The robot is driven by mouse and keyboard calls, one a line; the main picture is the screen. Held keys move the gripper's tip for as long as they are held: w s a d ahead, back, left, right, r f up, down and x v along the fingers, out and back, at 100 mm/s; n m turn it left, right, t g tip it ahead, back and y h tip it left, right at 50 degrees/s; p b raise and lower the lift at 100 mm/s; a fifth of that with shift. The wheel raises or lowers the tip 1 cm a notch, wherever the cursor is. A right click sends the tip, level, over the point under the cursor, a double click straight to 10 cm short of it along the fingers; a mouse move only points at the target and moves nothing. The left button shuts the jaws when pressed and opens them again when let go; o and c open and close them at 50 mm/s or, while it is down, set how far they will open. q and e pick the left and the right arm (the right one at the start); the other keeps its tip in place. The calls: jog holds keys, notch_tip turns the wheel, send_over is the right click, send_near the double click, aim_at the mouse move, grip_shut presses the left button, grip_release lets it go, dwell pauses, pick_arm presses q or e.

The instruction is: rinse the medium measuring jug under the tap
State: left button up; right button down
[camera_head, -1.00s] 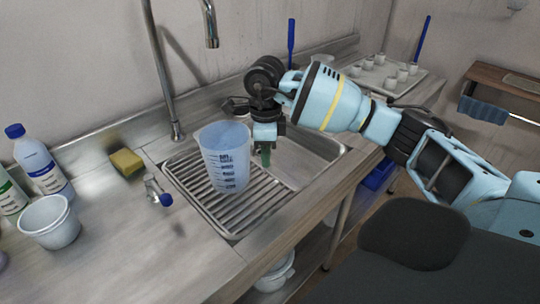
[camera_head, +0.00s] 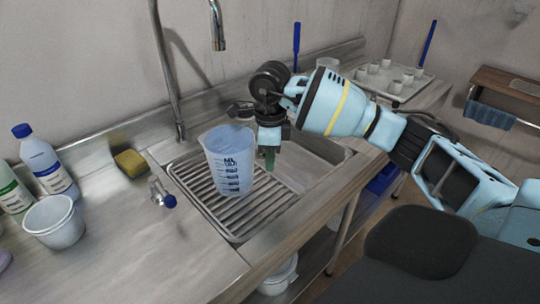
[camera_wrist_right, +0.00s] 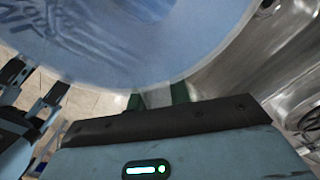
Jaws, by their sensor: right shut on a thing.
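The measuring jug (camera_head: 228,165), translucent blue with dark ML markings, is upright over the ribbed drainer (camera_head: 243,238) beside the sink basin. I cannot tell whether it touches the ribs. My right gripper (camera_head: 269,158), with green fingers, is shut on the jug's right side. In the right wrist view the jug (camera_wrist_right: 120,40) fills the top, and the green fingertips (camera_wrist_right: 158,97) meet its edge. The tap's spout (camera_head: 217,40) hangs behind and above the jug, at the end of a tall pipe (camera_head: 170,75). No water shows. My left gripper is not in view.
A small valve with a blue knob (camera_head: 169,201) stands left of the drainer. A tray of small cups (camera_head: 395,82) is at the back right.

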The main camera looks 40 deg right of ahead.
jog(key=shift+f, duration=0.4)
jog(key=c, duration=1.2)
grip_release()
notch_tip(320, 180, up, 8)
jog(key=shift+f, duration=0.15)
